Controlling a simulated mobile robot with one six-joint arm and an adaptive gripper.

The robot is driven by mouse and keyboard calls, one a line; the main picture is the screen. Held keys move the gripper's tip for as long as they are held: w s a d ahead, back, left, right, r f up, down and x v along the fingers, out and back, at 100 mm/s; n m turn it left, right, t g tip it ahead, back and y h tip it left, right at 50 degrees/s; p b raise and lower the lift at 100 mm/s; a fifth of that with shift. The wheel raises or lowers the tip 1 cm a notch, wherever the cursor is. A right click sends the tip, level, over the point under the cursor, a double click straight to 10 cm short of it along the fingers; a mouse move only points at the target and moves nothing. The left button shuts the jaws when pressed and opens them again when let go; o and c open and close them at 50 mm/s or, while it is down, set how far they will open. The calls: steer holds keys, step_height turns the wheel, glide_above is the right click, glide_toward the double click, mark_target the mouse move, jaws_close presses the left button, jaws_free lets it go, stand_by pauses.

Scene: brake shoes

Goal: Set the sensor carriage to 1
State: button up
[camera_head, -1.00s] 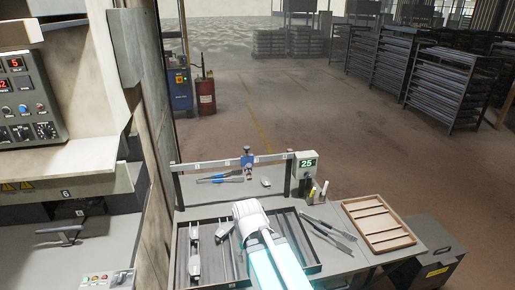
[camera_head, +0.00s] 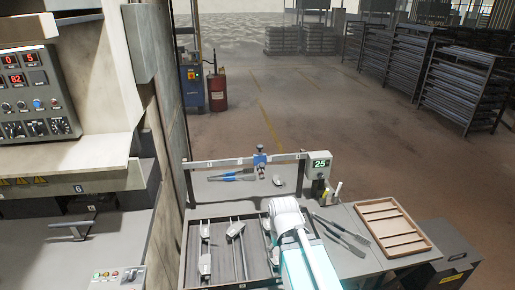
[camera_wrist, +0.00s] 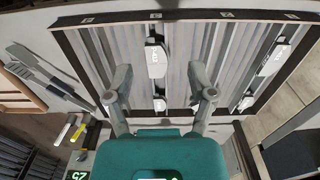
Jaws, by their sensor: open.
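The sensor carriage (camera_head: 260,161) is a small blue block with a dark knob. It sits on a grey horizontal rail (camera_head: 222,162) at the back of the bench, right of the rail's middle. Small labels on the rail are too small to read in the head view. A green display (camera_head: 320,163) at the rail's right end reads 25. My gripper (camera_wrist: 160,75) is open and empty in the wrist view, its two fingers apart over the parts tray. In the head view my arm hides the fingers; it is in front of the carriage and apart from it.
The dark-rimmed tray (camera_head: 187,245) holds bars and several grey brake-shoe parts (camera_head: 236,229). Tools (camera_head: 345,236) and a wooden divided box (camera_head: 428,246) lie right of it. Marker-like items (camera_head: 327,195) stand under the display. A control panel (camera_head: 35,95) is at left.

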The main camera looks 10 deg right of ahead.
steer(key=w+d+n+t+h+b, duration=0.1)
steer(key=w+d+n+t+h, duration=0.2)
steer(key=w, duration=0.4)
steer(key=n+t+h+b, duration=0.45)
steer(key=n+t, duration=0.95)
steer(key=n, duration=1.5)
glide_toward(259, 148)
steer(key=shift+s+a+r+y+b, duration=0.15)
steer(key=shift+s+a, duration=0.05)
steer(key=shift+s, duration=0.35)
steer(key=shift+s+a+r+y+b, duration=0.1)
steer(key=shift+s+a+b, duration=0.1)
steer(key=shift+s, duration=0.35)
steer(key=shift+w+m, duration=0.1)
steer(key=shift+m, duration=0.2)
steer(key=x, duration=1.3)
steer(key=shift+w+d+f, duration=0.25)
steer(key=shift+d, duration=0.05)
steer(key=shift+c, duration=0.2)
